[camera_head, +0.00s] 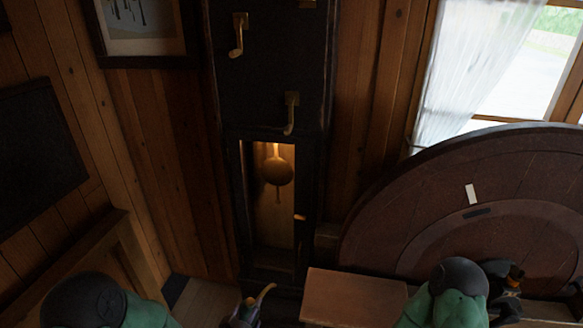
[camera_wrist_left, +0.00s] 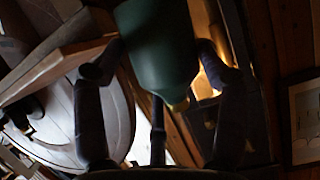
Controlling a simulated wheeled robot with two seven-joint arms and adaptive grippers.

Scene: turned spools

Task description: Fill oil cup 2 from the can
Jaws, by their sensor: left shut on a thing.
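The can shows in the left wrist view as a dark green rounded body (camera_wrist_left: 155,40) with a small yellowish tip. My left gripper (camera_wrist_left: 162,62) has its dark fingers closed on either side of it. In the head view my left gripper (camera_head: 240,317) is at the bottom edge, mostly cut off, with the can's curved brass spout (camera_head: 265,292) rising to the right above it, in front of the tall dark clock case. I cannot make out which thing is oil cup 2. A dark part at the lower right may be my right gripper (camera_head: 508,280); its fingers are not clear.
The tall dark case (camera_head: 265,70) carries brass hook-like fittings (camera_head: 238,36) (camera_head: 291,112) and a lit opening with a brass pendulum (camera_head: 277,168). A wooden box top (camera_head: 352,297) and a big round wooden disc (camera_head: 440,200) stand to the right, below a curtained window.

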